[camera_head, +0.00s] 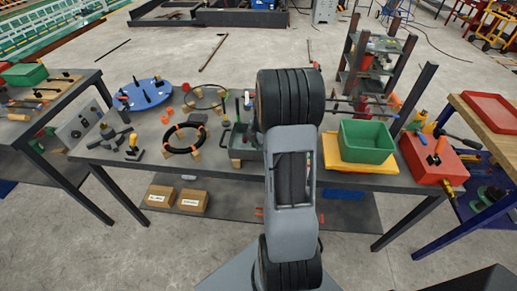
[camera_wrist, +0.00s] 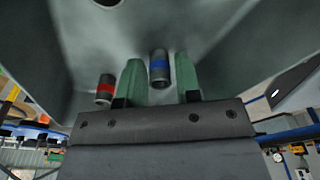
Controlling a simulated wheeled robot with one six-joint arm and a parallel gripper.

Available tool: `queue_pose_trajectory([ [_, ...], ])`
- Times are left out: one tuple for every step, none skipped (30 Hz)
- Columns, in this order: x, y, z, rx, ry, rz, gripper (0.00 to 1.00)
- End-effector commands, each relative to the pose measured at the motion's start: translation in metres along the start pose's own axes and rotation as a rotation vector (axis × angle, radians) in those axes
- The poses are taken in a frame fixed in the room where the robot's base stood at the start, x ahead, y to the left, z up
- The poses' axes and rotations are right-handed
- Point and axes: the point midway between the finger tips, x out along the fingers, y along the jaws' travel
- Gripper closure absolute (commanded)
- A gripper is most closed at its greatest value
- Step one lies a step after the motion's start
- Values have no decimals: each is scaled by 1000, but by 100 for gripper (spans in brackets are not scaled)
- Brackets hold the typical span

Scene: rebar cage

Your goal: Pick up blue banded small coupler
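The blue banded small coupler (camera_wrist: 159,68) is a dark grey cylinder with a blue band, in the upper middle of the wrist view. My gripper (camera_wrist: 157,80) has its two greenish fingers apart, one on each side of this coupler. A narrow gap shows at the left finger; contact at the right finger is hard to tell. A similar coupler with a red band (camera_wrist: 105,88) is to the left, outside the fingers. Both are against the smooth grey-green inside of a tray (camera_wrist: 225,40). In the head view my arm hides the gripper and the couplers.
In the head view a grey-green tray (camera_head: 233,150) is on the table beside my arm. A green bin (camera_head: 367,141) on a yellow sheet and a red box (camera_head: 430,160) stand to the right. A black ring (camera_head: 184,149) and a blue disc (camera_head: 147,92) lie left.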

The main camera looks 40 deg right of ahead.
Motion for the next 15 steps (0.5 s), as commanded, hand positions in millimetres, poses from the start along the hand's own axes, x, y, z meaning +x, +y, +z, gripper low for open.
queue_pose_trajectory([
  [0, 0, 0, 0, 0, 0, 74],
  [0, 0, 0, 0, 0, 0, 77],
  [0, 0, 0, 0, 0, 0, 81],
  [0, 0, 0, 0, 0, 0, 84],
  [0, 0, 0, 0, 0, 0, 86],
  [0, 0, 0, 0, 0, 0, 90],
  [0, 0, 0, 0, 0, 0, 93],
  [0, 0, 0, 0, 0, 0, 96],
  [0, 0, 0, 0, 0, 0, 100],
  [0, 0, 0, 0, 0, 0, 100],
  [0, 0, 0, 0, 0, 1, 100],
  [0, 0, 0, 0, 0, 1, 100],
  [0, 0, 0, 0, 0, 1, 100],
  [0, 0, 0, 0, 0, 1, 100],
  [0, 0, 0, 0, 0, 1, 100],
])
